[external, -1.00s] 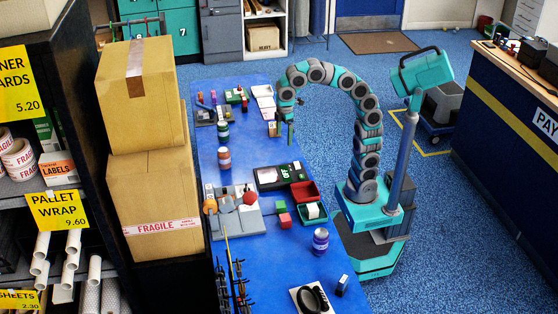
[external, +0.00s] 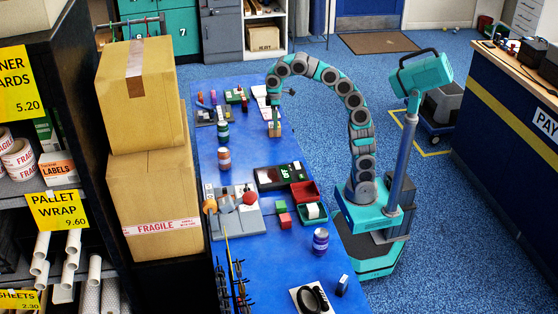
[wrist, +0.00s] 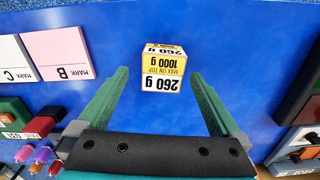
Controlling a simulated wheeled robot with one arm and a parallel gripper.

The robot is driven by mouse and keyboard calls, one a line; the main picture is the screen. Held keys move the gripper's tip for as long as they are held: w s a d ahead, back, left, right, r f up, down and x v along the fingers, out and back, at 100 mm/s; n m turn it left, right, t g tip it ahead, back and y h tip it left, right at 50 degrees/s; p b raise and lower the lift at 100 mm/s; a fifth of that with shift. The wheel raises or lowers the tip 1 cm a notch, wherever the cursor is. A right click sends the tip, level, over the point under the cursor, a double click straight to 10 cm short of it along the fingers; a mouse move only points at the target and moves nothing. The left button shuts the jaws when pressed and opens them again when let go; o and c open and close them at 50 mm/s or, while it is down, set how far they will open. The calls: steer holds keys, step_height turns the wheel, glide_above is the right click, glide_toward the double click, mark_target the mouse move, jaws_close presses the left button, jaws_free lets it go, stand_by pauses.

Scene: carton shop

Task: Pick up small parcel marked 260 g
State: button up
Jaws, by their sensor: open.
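The small parcel (wrist: 162,66) is a little box with white and yellow faces in the wrist view. Its printing reads 260 g, max on top 1000 g. In the external view the parcel (external: 275,130) stands on the blue table (external: 240,150) near its right edge. My gripper (wrist: 159,74) is open, with one green finger on each side of the parcel in the picture and blue gaps between. In the external view my gripper (external: 274,114) points down right above the parcel. Contact does not show.
A pink card marked B (wrist: 58,54) and a white card marked C (wrist: 14,60) lie left in the wrist view. Bottles (external: 223,132) and a red box (external: 304,192) stand elsewhere on the table. Bare table surrounds the parcel.

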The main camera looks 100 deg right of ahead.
steer(key=shift+w+a+f, duration=0.1)
steer(key=shift+f, duration=0.95)
steer(key=shift+a+f, duration=0.1)
steer(key=shift+f, duration=0.95)
jaws_close()
